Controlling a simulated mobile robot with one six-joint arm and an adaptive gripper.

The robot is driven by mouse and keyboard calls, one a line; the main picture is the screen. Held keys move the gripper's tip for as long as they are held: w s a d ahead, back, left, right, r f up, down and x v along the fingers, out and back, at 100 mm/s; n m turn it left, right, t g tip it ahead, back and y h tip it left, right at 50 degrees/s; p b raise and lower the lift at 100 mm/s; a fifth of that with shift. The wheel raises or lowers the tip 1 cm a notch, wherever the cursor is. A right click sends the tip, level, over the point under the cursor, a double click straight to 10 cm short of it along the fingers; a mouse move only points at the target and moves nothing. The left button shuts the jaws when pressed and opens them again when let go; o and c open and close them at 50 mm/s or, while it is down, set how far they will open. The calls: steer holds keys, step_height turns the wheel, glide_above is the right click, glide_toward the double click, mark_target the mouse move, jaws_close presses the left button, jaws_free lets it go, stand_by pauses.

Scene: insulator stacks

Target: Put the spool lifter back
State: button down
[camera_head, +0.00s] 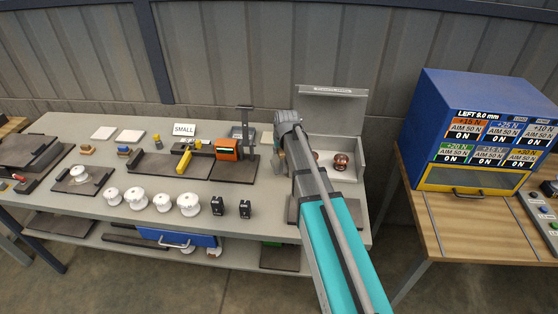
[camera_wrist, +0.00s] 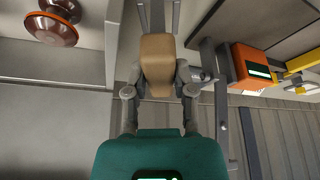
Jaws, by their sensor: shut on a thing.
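In the wrist view a tan block-shaped handle (camera_wrist: 157,62) with a grey two-pronged part beyond it sits between my fingers; I take it to be the spool lifter. My gripper (camera_wrist: 158,85) is shut on it. In the head view my gripper (camera_head: 281,155) is above the bench, between the orange box and the open case, largely hidden behind my arm. Only a small tan bit of the held thing shows there, and its lower end is hidden. I cannot tell which spot on the bench is the lifter's own place.
A grey post stand (camera_head: 247,125) rises close left of my gripper beside an orange box (camera_head: 227,149). The open case (camera_head: 346,150) on the right holds copper-coloured spools (camera_head: 341,161). White spools (camera_head: 163,201) and two black blocks (camera_head: 245,209) line the bench front. A blue cabinet (camera_head: 440,110) stands right.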

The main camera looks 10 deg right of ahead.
stand_by(0.4)
steer(key=shift+b+x, duration=0.75)
steer(key=shift+x, duration=0.2)
steer(key=shift+w+f+b, duration=0.1)
steer(key=shift+f+b, duration=1.1)
steer(key=shift+b, duration=0.05)
steer(key=shift+f, duration=0.2)
steer(key=shift+c, duration=2.2)
jaws_free()
steer(key=shift+r, duration=0.1)
steer(key=shift+r, duration=0.2)
steer(key=p+v, duration=1.1)
steer(key=v, duration=0.1)
